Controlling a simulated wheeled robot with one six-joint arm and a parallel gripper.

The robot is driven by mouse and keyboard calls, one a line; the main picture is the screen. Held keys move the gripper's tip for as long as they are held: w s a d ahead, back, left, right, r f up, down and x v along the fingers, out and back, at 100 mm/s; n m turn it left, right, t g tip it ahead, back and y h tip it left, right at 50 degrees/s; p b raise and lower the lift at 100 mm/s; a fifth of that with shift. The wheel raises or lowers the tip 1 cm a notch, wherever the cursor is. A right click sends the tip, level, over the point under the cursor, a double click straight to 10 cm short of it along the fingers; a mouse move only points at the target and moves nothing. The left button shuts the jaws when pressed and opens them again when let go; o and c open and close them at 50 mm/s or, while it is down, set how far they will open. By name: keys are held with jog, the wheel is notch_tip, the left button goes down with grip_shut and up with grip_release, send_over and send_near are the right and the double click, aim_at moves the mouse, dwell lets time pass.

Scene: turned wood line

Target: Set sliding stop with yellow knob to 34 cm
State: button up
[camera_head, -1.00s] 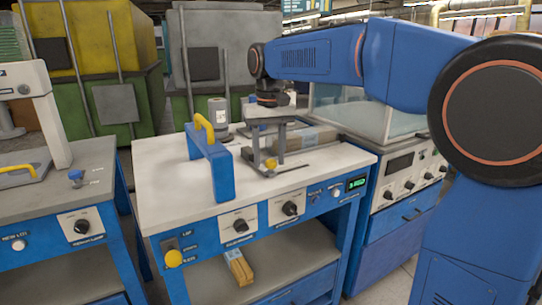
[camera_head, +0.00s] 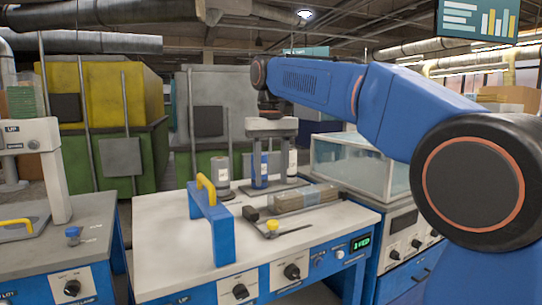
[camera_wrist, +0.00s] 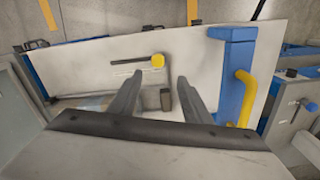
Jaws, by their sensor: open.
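The sliding stop's yellow knob (camera_head: 272,225) sits at one end of a thin slot or scale (camera_head: 293,230) on the white bench top. The knob also shows in the wrist view (camera_wrist: 157,61), with the slot (camera_wrist: 130,61) running left from it. My gripper (camera_head: 271,165) hangs above the bench, higher than the knob and apart from it. In the wrist view, its two fingers (camera_wrist: 158,82) are spread with nothing between them, and the knob appears just beyond the tips. Scale figures are too small to read.
A blue frame with a yellow handle (camera_head: 210,228) stands left of the knob. A dark block (camera_head: 250,213) and a brownish bar (camera_head: 303,198) lie behind it. Bottles stand at the back, one grey (camera_head: 222,176). A glass-sided cabinet (camera_head: 355,165) is at right.

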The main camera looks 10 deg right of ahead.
jog(key=shift+r, duration=2.5)
jog(key=s+d+f+t, duration=0.1)
jog(key=s+d+f, duration=0.4)
jog(key=s+f, duration=0.5)
jog(key=s+d+f+t, duration=0.2)
jog(key=s+d+f, duration=0.2)
jog(key=s+f, duration=0.6)
jog(key=s+d+f+t, duration=0.1)
jog(key=s+d+f, duration=0.4)
jog(key=s+f, duration=0.5)
notch_tip(320, 180, down, 4)
jog(key=shift+d+m+t, duration=0.3)
jog(key=shift+d+t, duration=0.05)
jog(key=shift+t, duration=0.05)
